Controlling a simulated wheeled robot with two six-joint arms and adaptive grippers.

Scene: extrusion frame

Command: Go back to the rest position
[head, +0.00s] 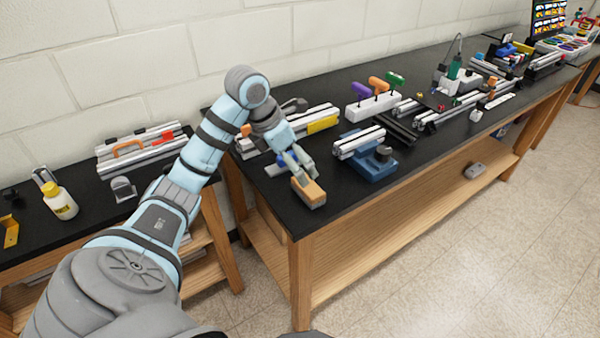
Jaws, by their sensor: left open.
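My left arm reaches in from the bottom left and bends down over the near left corner of the black bench top (350,80). My left gripper (299,172) is open and points down at that corner. A small block with an orange-tan top and grey sides (311,194) lies just below the fingertips. I cannot tell whether the fingers touch it. My right gripper is not in view.
A blue vise (373,165) with an extrusion stands right of the gripper. Extrusions (318,120) lie behind it. A white holder carries coloured-handled tools (378,84). A yellow-capped bottle (60,201) stands on the left bench. The floor in front is clear.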

